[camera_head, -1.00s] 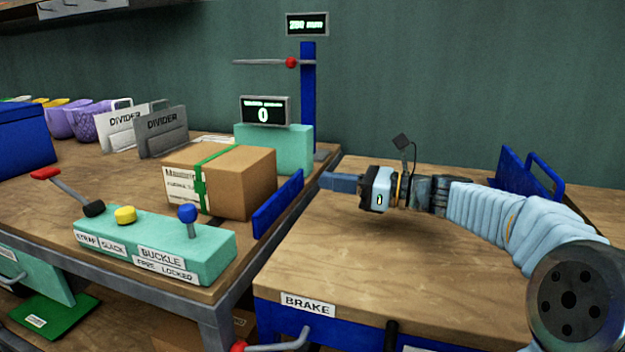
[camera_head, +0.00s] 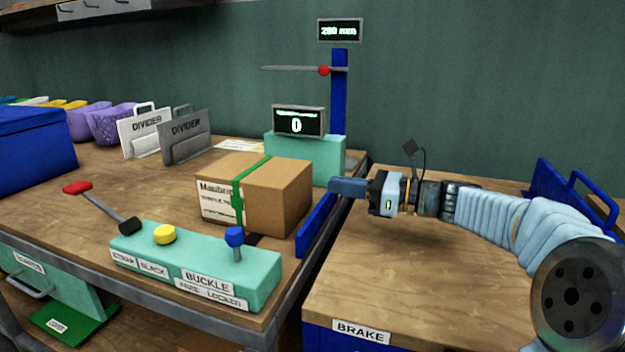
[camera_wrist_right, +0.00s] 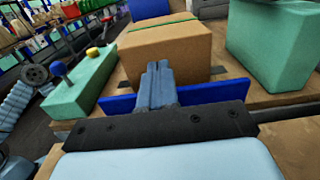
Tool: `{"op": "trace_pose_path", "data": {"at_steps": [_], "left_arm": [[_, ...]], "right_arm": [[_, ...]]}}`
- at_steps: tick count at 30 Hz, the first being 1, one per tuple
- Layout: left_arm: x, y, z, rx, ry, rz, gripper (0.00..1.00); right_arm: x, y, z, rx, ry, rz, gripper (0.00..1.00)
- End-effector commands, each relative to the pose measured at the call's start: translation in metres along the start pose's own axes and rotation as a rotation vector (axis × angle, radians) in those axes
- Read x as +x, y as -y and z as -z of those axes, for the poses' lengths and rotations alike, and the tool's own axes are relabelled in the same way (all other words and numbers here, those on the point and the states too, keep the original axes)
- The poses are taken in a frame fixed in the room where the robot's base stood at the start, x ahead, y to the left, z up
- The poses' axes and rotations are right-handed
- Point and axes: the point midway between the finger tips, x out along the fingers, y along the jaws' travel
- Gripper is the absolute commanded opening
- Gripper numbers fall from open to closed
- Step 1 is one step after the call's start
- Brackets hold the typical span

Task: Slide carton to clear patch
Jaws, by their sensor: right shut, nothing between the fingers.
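The brown carton (camera_head: 277,200) has a green strap around it and a white label on its left face. It stands on the left wooden table, behind the teal control box. In the right wrist view the carton (camera_wrist_right: 170,52) lies straight ahead of the fingers. My right gripper (camera_head: 335,187) is shut and empty, just right of the carton, by the upright blue plate (camera_head: 316,227) at the table's edge. In the wrist view the shut fingers (camera_wrist_right: 158,72) overlap the blue plate (camera_wrist_right: 212,92); whether they touch the carton I cannot tell. My left gripper is not in view.
The teal control box (camera_head: 190,266) with red, yellow and blue controls stands in front of the carton. A teal block with a display (camera_head: 298,121) stands behind it. Two dividers (camera_head: 186,137) stand back left. The right table (camera_head: 400,275) is bare in front of my arm.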

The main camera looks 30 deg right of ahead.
Motion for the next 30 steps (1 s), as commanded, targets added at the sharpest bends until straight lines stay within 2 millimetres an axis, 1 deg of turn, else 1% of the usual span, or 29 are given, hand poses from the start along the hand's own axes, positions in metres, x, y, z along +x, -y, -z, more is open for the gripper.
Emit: {"op": "trace_pose_path", "data": {"at_steps": [1,3,6,9,12,15,25,28,30], "left_arm": [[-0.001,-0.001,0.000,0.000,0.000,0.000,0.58],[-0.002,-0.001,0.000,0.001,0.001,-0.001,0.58],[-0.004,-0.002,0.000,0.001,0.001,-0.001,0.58],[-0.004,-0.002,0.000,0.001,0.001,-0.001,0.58],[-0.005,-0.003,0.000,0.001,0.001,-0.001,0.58],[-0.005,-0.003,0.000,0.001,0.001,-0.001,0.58],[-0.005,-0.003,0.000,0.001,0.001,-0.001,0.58],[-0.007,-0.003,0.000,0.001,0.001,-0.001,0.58],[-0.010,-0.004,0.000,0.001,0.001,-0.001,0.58]], "right_arm": [[0.011,0.000,0.000,0.001,0.000,-0.003,0.00],[0.024,0.000,0.000,0.001,-0.001,-0.003,0.00],[0.040,0.000,-0.001,0.002,0.000,-0.001,0.00],[0.051,0.000,-0.001,0.000,-0.001,-0.001,0.00],[0.058,0.000,0.000,0.000,0.000,-0.001,0.00],[0.061,0.000,0.000,0.000,0.000,0.001,0.00],[0.063,0.000,0.000,0.000,0.000,0.001,0.00],[0.074,0.000,-0.001,0.000,0.001,-0.002,0.00],[0.089,0.000,-0.001,0.002,0.001,-0.005,0.00]]}}
